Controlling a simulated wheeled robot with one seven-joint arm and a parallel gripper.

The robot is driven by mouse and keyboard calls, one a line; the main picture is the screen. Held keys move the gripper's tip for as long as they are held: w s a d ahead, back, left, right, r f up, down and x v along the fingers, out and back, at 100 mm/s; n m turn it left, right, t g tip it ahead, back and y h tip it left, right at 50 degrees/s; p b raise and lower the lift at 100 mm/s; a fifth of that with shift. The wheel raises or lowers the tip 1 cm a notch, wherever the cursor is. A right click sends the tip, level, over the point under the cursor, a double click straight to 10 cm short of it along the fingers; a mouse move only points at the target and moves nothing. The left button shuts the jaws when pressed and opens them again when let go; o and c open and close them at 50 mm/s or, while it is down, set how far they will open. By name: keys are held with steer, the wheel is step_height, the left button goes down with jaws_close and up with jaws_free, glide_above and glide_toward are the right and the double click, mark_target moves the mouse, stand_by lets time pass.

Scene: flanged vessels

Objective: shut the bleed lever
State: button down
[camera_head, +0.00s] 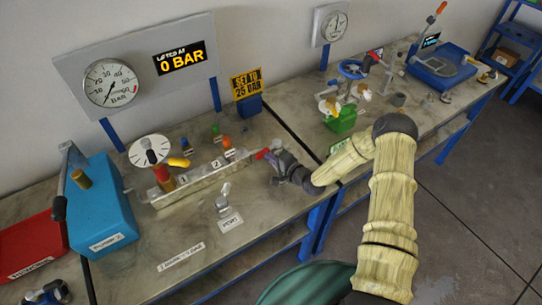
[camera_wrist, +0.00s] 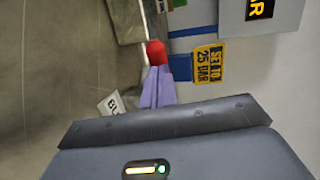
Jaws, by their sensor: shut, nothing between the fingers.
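My gripper (camera_head: 271,156) is shut and empty, low over the bench beyond the right end of the metal manifold (camera_head: 202,178). In the wrist view its purple fingers (camera_wrist: 155,88) lie together. A red piece (camera_wrist: 156,53), apparently the bleed lever's grip, shows just past the fingertips; it also shows in the head view (camera_head: 262,154). I cannot tell whether the fingers touch it. A partly covered label reading "BL" (camera_wrist: 112,104) lies beside the fingers. The rest of the lever, with its angle, is hidden by my gripper.
The manifold carries a yellow handle (camera_head: 178,162) and an orange handle (camera_head: 227,142). A blue pump (camera_head: 102,215) stands left. A "SET TO 25 BAR" sign (camera_head: 246,84) stands behind, and a display (camera_head: 181,58) reads 0 BAR.

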steer(key=shift+w+a+f+b, duration=0.15)
steer(key=shift+a+b, duration=0.05)
steer(key=shift+b, duration=0.15)
steer(key=shift+w+a+b, duration=0.2)
steer(key=shift+a+b, duration=0.3)
steer(key=shift+b, duration=0.65)
steer(key=shift+a+r, duration=0.2)
steer(key=shift+s, duration=0.2)
steer(key=s+a+b+v, duration=0.1)
steer(key=b+v, duration=0.1)
steer(key=v, duration=1.1)
steer(key=shift+s+b, duration=0.4)
